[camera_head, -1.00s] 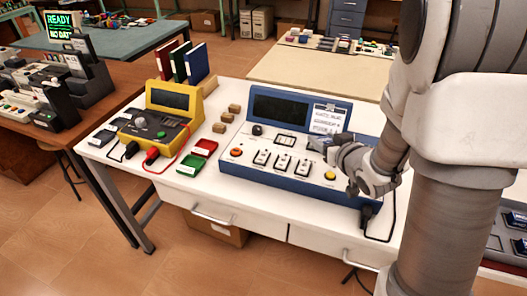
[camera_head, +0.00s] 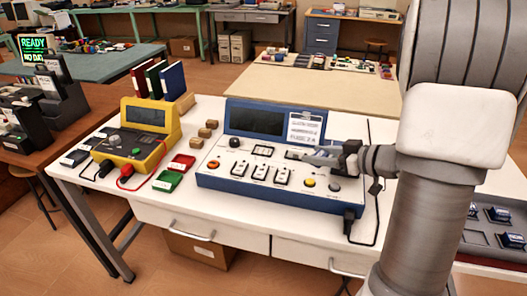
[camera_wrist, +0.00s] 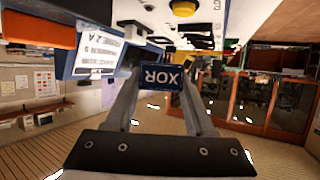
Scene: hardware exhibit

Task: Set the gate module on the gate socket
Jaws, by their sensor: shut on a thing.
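My gripper (camera_head: 318,157) is shut on a small dark blue module; in the wrist view the module (camera_wrist: 161,77) shows the label "XOR", upside down, between the two fingertips (camera_wrist: 160,92). In the head view my gripper reaches in from the right, over the right part of the blue console (camera_head: 218,185). The console's top has a white-framed square (camera_head: 262,150) behind a row of white switches (camera_head: 261,171). Part of the panel beside the square is hidden by the gripper. I cannot tell which spot is the gate socket, or how high the module is above the panel.
A yellow meter (camera_head: 140,135), red and green trays (camera_head: 168,181) and wooden blocks (camera_head: 205,133) lie to the left. A tray of blue modules (camera_head: 497,236) is at the right.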

